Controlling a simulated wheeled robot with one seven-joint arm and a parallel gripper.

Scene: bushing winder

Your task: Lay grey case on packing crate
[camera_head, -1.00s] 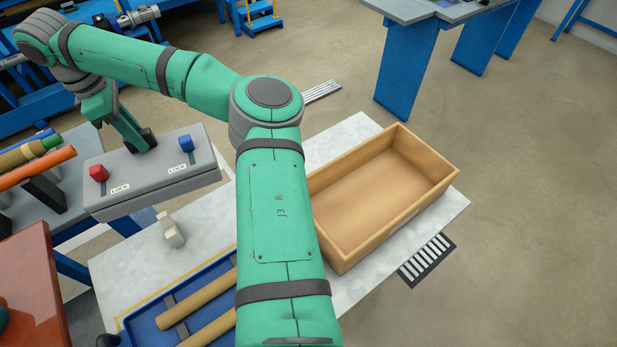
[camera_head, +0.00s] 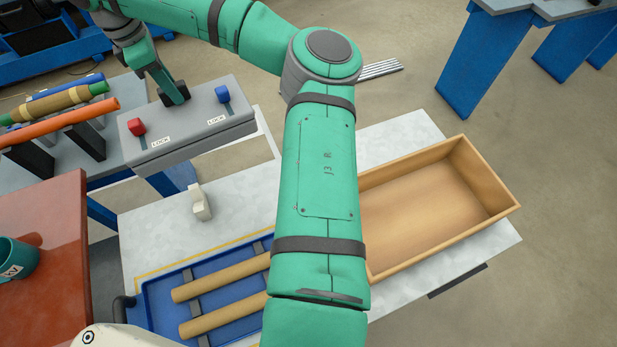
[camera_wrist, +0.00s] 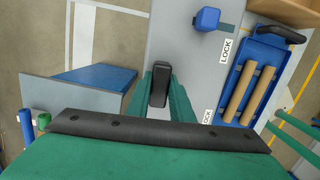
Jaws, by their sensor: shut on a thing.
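The grey case (camera_head: 188,135) is a flat grey box with a red knob (camera_head: 137,127) and a blue knob (camera_head: 222,94), each beside a LOCK label. My gripper (camera_head: 174,94) is shut on it at its back edge, and the case hangs level between the rack and the white table. The packing crate (camera_head: 372,274) is an open, empty tan box on the white table's right side, partly hidden behind my arm.
The white table (camera_head: 150,228) also carries a blue tray (camera_head: 160,310) with tan rods and a small cream block (camera_head: 200,203). A rack with coloured tubes (camera_head: 60,122) stands left. A red-brown surface (camera_head: 45,270) with a teal mug (camera_head: 18,260) is front left.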

